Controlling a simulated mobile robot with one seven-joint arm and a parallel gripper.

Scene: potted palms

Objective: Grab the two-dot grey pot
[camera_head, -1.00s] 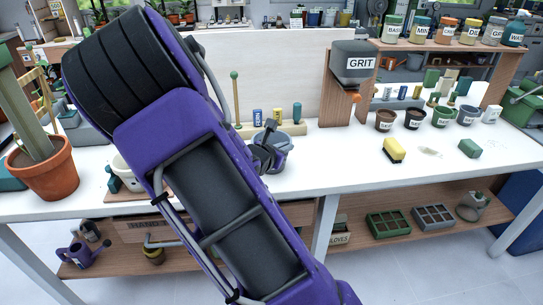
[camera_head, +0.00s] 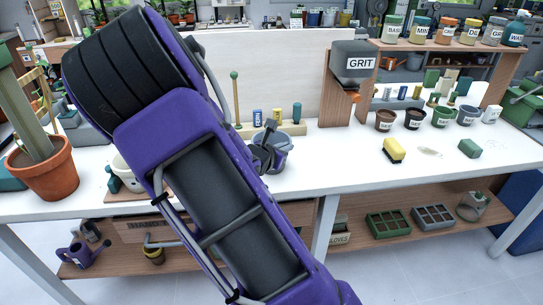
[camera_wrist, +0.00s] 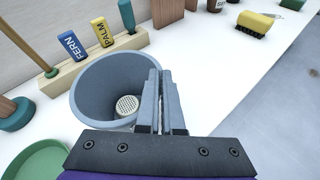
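A large blue-grey pot (camera_wrist: 88,90) stands on the white bench, open side up, with a pale perforated disc (camera_wrist: 127,105) at its bottom. In the head view the pot (camera_head: 284,158) is partly hidden behind my arm. No dots show on the sides I can see. My gripper (camera_wrist: 162,88) is at the pot's right rim in the wrist view, one finger inside the wall and one outside. The fingers are close together with the wall between them. In the head view my gripper (camera_head: 264,150) reaches down at the pot.
Behind the pot, a wooden block holds FERN (camera_wrist: 72,46) and PALM (camera_wrist: 103,32) tags. A green dish (camera_wrist: 38,160) lies near it. A potted plant (camera_head: 45,170) stands at left.

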